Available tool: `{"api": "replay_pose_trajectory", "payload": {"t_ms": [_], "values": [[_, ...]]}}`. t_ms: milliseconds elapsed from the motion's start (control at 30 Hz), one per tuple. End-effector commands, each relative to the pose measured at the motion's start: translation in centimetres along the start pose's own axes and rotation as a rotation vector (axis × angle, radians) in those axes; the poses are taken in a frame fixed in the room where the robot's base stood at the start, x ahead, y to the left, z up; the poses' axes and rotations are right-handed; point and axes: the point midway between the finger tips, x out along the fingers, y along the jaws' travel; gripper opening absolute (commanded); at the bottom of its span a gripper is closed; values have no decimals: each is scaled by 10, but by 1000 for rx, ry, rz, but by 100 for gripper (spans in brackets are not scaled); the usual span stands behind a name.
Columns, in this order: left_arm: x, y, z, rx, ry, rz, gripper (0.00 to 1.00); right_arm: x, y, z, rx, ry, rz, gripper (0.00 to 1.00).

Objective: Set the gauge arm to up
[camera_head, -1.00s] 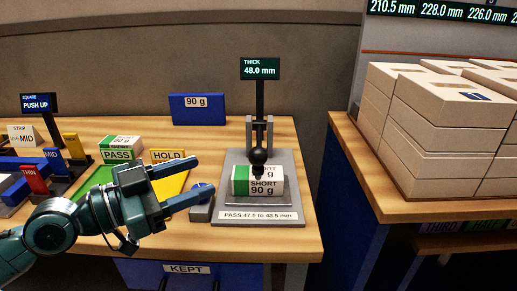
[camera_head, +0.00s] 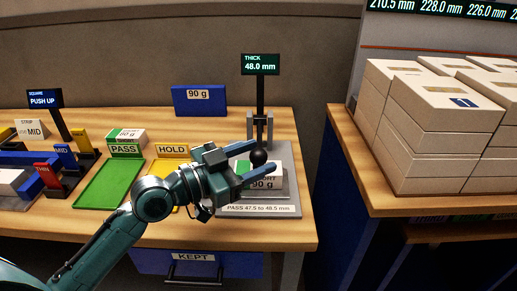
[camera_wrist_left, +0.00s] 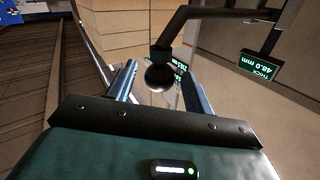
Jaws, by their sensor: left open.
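The thickness gauge has a grey base plate (camera_head: 290,190) and a dark arm ending in a black ball knob (camera_head: 258,157). The arm is down over a green and white ream marked 90 g (camera_head: 264,184). Its display (camera_head: 260,65) reads THICK 48.0 mm. My left gripper (camera_head: 262,157) is open, its two blue-grey fingers on either side of the knob in the head view. In the left wrist view the knob (camera_wrist_left: 159,77) shows between the open fingers; I cannot tell whether they touch it. The gripper partly hides the ream. My right gripper is not in view.
A green PASS tray (camera_head: 108,185) and a yellow HOLD tray (camera_head: 170,170) lie left of the gauge. A blue 90 g box (camera_head: 199,101) stands behind. Stacked reams (camera_head: 440,120) fill the right-hand table. A KEPT drawer (camera_head: 194,261) is below the front edge.

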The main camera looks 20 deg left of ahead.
Motion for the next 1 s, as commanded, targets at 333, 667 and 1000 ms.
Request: {"api": "replay_pose_trajectory", "payload": {"t_ms": [333, 667, 1000], "values": [[13, 1, 1, 0, -2, 1, 52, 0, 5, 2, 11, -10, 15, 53], [13, 0, 0, 0, -1, 1, 34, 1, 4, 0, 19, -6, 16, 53], [13, 0, 0, 0, -1, 1, 6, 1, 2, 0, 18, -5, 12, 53]]}}
